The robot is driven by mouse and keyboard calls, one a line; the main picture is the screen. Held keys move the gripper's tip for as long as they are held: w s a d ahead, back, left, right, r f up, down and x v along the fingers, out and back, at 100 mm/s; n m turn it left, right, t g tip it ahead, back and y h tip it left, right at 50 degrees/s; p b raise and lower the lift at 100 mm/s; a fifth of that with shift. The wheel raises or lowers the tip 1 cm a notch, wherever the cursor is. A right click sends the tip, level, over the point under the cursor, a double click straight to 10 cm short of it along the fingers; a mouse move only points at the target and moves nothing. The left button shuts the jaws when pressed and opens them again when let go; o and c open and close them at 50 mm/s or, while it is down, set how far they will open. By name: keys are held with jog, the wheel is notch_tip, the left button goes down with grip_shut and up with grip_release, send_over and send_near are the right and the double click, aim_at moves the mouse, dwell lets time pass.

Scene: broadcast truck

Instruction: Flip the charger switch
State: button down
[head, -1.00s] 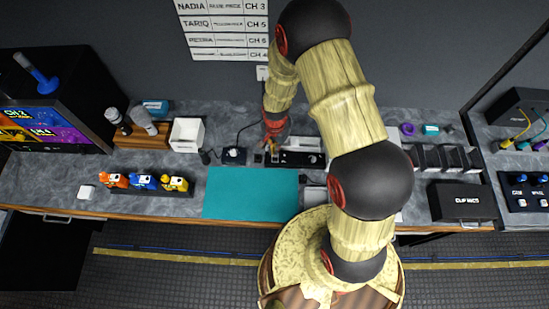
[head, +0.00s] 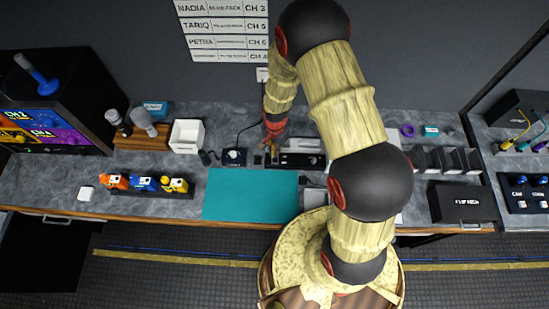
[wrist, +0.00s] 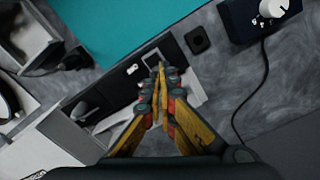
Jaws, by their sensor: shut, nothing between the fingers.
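The charger seems to be the long black unit (head: 302,161) at the back of the counter; in the wrist view its dark top (wrist: 113,88) runs diagonally. A small white piece (wrist: 132,69) sits on it, and a grey-framed part (wrist: 177,53) lies at its end by the fingertips. I cannot tell for sure which is the switch. My gripper (wrist: 160,68) is shut and empty, pointing down over that end; whether it touches is unclear. In the head view my gripper (head: 271,153) hides part of the unit's left end.
A teal mat (head: 250,195) lies in front of the unit. A knob box (head: 234,157) with a cable stands to the left, and a small black square (wrist: 197,40) lies between. A white box (head: 187,135) and toy-like figures (head: 145,184) are farther left.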

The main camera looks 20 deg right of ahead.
jog(key=shift+f+b, duration=0.85)
jog(key=shift+f, duration=0.25)
dwell(0.9)
jog(key=shift+r, duration=0.15)
jog(key=shift+r+p, duration=2.1)
jog(key=shift+r, duration=1.3)
